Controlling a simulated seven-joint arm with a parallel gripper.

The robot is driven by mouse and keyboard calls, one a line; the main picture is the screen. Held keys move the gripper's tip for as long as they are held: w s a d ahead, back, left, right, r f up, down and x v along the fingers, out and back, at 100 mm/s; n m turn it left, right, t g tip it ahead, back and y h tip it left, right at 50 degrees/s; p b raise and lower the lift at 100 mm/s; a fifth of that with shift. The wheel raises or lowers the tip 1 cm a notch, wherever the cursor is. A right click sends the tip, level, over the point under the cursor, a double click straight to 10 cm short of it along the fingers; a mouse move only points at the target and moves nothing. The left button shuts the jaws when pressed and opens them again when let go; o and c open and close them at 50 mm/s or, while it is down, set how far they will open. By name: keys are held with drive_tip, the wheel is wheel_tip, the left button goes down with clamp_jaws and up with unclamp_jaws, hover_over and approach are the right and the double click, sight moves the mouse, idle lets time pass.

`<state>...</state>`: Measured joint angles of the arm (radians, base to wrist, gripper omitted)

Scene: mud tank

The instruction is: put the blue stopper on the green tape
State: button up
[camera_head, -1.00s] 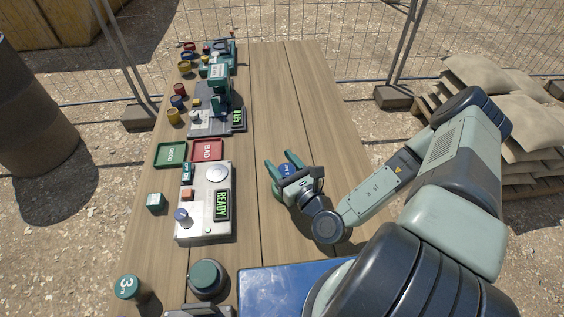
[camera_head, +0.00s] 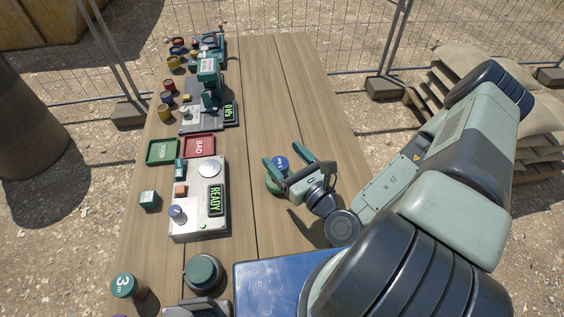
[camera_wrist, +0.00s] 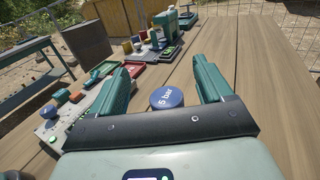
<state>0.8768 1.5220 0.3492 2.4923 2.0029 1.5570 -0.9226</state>
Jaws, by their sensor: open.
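The blue stopper (camera_head: 281,162) is a round blue piece on the wooden table, with "5 bar" lettered on its top in the wrist view (camera_wrist: 167,97). My gripper (camera_head: 288,157) is open, with its teal fingers spread to either side of the stopper. In the wrist view the fingers (camera_wrist: 166,68) show clear gaps on both sides of it, so it is not clamped. A green round piece marked "3 m" (camera_head: 124,285), apparently the green tape, stands at the table's near left corner, far from my gripper.
A grey machine with a READY display (camera_head: 213,199) stands left of my gripper. Behind it lie a green tray (camera_head: 162,151) and a red tray (camera_head: 199,146). A small teal cube (camera_head: 148,200) and a green-topped device (camera_head: 203,271) are nearer. A blue surface (camera_head: 270,285) is at the front.

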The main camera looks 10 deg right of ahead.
drive_tip(key=shift+r, duration=1.4)
drive_tip(key=shift+r, duration=0.1)
drive_tip(key=s+a+r+n+g+y, duration=0.45)
drive_tip(key=r+n+g, duration=0.3)
drive_tip(key=n, duration=0.35)
drive_tip(key=s+a+r+n+g+y, duration=0.35)
drive_tip(key=r+n+g+y, duration=0.2)
drive_tip(key=n+g, duration=0.45)
drive_tip(key=s+d+r+n+g+h, duration=0.2)
drive_tip(key=s+r+n+g+h, duration=0.15)
drive_tip(key=s+n+h, duration=0.45)
drive_tip(key=w+d+r+n+t+h, duration=0.1)
drive_tip(key=d+r+t+h, duration=0.3)
drive_tip(key=r, duration=0.3)
drive_tip(key=w+d+r+n+t+h, duration=0.1)
drive_tip(key=d+r+n+t+h, duration=0.1)
drive_tip(key=d+r+t+h, duration=0.3)
drive_tip(key=shift+d+r+t+h, duration=0.25)
drive_tip(key=shift+r+t+h, duration=0.25)
drive_tip(key=shift+r+t, duration=0.3)
